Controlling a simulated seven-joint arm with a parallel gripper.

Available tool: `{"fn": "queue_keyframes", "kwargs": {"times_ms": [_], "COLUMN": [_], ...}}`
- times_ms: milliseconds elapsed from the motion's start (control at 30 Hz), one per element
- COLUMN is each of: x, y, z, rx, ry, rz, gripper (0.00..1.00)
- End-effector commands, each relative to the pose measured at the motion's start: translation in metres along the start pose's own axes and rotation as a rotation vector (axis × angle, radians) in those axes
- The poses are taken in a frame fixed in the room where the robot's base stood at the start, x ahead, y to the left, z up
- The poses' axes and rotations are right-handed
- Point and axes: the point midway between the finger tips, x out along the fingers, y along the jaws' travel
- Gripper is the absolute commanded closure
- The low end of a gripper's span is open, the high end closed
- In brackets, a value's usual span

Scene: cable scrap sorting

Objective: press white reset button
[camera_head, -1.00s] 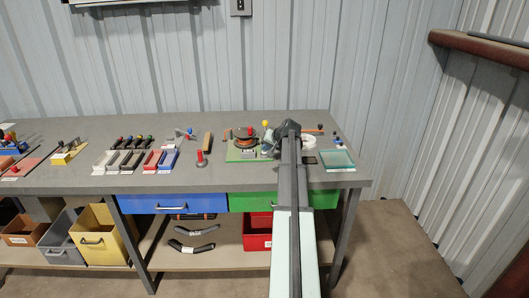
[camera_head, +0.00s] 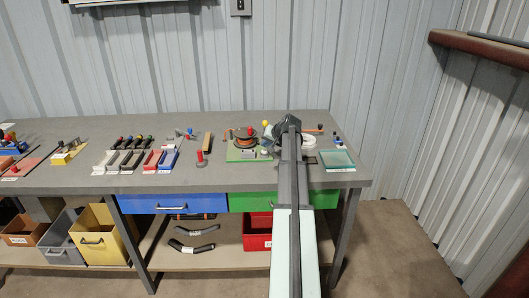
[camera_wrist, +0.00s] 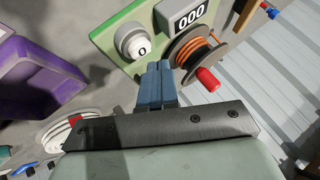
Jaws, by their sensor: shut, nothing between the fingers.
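The white reset button (camera_wrist: 138,46), a round knob marked 0, stands on the green board (camera_wrist: 112,14) in the wrist view. Next to it is a black-and-white counter (camera_wrist: 188,15) reading 000. My gripper (camera_wrist: 155,70) is shut and empty. Its blue-grey fingertips appear just below and right of the button in the picture, with a small gap between them in the image; the depth gap is unclear. In the head view the green board (camera_head: 232,155) lies on the bench left of my arm, and my fingertips cannot be made out.
A reel of orange cable (camera_wrist: 200,52) with a red handle (camera_wrist: 208,79) sits beside the counter. A purple bin (camera_wrist: 35,75) and a white cable coil (camera_wrist: 75,140) are nearby in the wrist view. A glass-like tray (camera_head: 337,159) lies right of my arm on the grey bench.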

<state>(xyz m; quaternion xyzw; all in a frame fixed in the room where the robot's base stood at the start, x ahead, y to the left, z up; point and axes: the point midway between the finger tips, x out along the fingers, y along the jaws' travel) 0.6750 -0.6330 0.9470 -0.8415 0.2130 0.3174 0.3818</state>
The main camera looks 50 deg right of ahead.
Motion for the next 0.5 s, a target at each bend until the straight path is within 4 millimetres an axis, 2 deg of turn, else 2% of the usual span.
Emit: {"fn": "queue_keyframes", "kwargs": {"times_ms": [500], "x": [-0.027], "y": [-0.02], "z": [-0.021], "rx": [-0.001], "ry": [0.001], "rz": [0.0], "gripper": [1.0]}}
